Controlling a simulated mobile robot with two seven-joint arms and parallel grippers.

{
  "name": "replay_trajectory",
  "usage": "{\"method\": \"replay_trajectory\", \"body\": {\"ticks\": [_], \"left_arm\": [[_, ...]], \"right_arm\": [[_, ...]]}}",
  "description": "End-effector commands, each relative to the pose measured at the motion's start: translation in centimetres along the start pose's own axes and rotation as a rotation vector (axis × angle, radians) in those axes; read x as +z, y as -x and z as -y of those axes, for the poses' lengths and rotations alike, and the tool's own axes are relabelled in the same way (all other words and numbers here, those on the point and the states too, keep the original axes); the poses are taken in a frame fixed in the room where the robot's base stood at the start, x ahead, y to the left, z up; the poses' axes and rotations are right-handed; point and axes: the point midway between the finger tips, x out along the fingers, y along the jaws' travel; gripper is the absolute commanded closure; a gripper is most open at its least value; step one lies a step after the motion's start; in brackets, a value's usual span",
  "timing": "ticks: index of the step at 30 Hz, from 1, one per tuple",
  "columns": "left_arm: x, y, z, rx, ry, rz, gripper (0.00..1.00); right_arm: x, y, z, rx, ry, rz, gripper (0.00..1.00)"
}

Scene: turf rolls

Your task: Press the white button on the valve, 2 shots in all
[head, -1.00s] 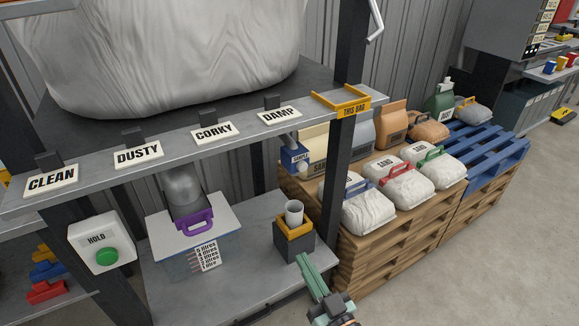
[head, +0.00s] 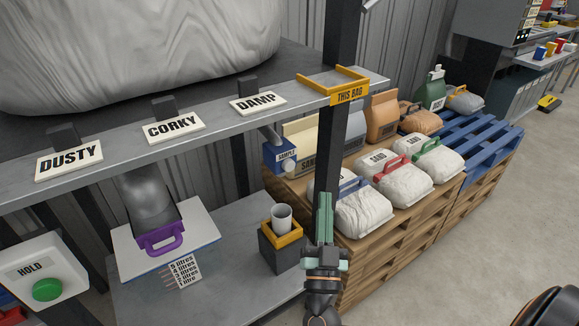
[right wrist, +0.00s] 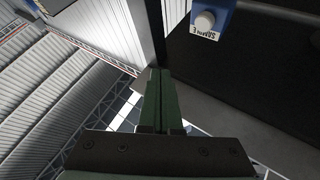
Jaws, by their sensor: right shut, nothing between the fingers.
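The valve is a small blue box marked SAMPLE (head: 275,156), under the shelf edge, left of the dark post. Its round white button (head: 289,166) faces outward. In the right wrist view the blue box (right wrist: 226,17) and the white button (right wrist: 204,21) show at the top, right of the fingertips. My right gripper (head: 325,202) is shut and empty, pointing up in front of the post, below and right of the button and apart from it. It also shows in the right wrist view (right wrist: 160,76). A clear cup (head: 281,218) stands below the valve. My left gripper is out of view.
The cup sits in a yellow-rimmed dark stand (head: 281,251) on the lower shelf. The dark post (head: 336,125) rises close to my right gripper. Filled bags stand on wooden pallets (head: 395,235) to the right. A HOLD box with a green button (head: 47,289) is at lower left.

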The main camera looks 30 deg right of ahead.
Motion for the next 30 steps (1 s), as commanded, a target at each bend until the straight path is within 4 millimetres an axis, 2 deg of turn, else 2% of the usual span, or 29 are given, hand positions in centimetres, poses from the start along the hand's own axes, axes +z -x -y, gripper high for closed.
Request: {"method": "replay_trajectory", "body": {"ticks": [8, 17, 23, 30], "left_arm": [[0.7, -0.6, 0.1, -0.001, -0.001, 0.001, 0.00], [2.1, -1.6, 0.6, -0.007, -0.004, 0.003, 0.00], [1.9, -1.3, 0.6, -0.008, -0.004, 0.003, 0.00], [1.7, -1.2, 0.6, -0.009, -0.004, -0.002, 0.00]], "right_arm": [[1.1, -1.1, 0.8, 0.000, -0.002, -0.002, 1.00], [3.2, -4.0, 3.0, -0.001, -0.003, -0.002, 1.00], [4.1, -5.6, 4.0, 0.000, 0.000, -0.001, 1.00], [4.5, -6.1, 4.5, -0.001, 0.000, 0.001, 1.00]]}}
